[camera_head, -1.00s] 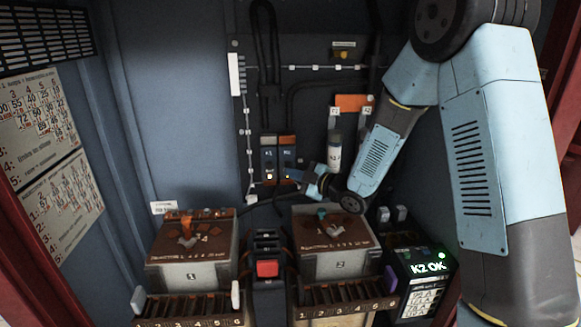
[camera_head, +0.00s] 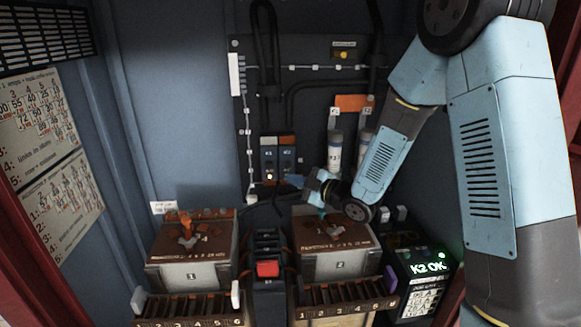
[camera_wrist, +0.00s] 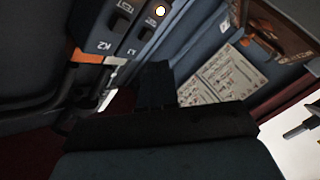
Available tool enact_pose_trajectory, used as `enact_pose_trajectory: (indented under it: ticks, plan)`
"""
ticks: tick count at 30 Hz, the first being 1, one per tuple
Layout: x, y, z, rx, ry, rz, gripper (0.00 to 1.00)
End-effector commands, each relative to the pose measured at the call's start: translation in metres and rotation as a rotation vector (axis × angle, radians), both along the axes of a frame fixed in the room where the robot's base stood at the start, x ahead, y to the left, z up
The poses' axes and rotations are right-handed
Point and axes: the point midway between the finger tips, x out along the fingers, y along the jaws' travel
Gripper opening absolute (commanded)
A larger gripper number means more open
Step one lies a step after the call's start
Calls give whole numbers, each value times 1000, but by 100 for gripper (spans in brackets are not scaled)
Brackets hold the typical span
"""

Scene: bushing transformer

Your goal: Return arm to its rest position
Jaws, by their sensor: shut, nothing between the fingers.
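My arm comes in from the upper right in the head view, bent at the elbow, with the forearm slanting down and left. My gripper (camera_head: 288,181) is at the end of it, small and dark, just below two breaker-like modules (camera_head: 278,155) on the back panel and above transformer box 2 (camera_head: 340,266). It is shut and holds nothing. In the wrist view, my gripper (camera_wrist: 156,88) points away from the camera, with the module marked K2 (camera_wrist: 105,45) at the upper left and a printed sheet (camera_wrist: 222,83) beyond.
Transformer box 1 (camera_head: 190,272) stands left of box 2. A red button block (camera_head: 267,268) sits between them. Cylindrical fuses (camera_head: 335,152) lie close behind my forearm. The blue left wall area (camera_head: 185,110) is clear.

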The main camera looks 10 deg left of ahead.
Motion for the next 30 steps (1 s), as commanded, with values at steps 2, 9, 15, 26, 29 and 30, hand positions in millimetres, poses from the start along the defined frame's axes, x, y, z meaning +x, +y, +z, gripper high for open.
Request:
enact_pose_trajectory:
  ticks: [2, 9, 15, 26, 29, 30]
  plan:
    - [0, 0, 0, 0, 0, 0, 0]
    - [10, -19, 16, -46, 28, -79, 0]
    - [25, -68, 47, -129, 121, -271, 0]
    - [12, -171, 101, -178, 348, -645, 0]
    - [-2, -199, 114, -167, 422, -747, 0]
    - [-8, -210, 119, -162, 452, -786, 0]
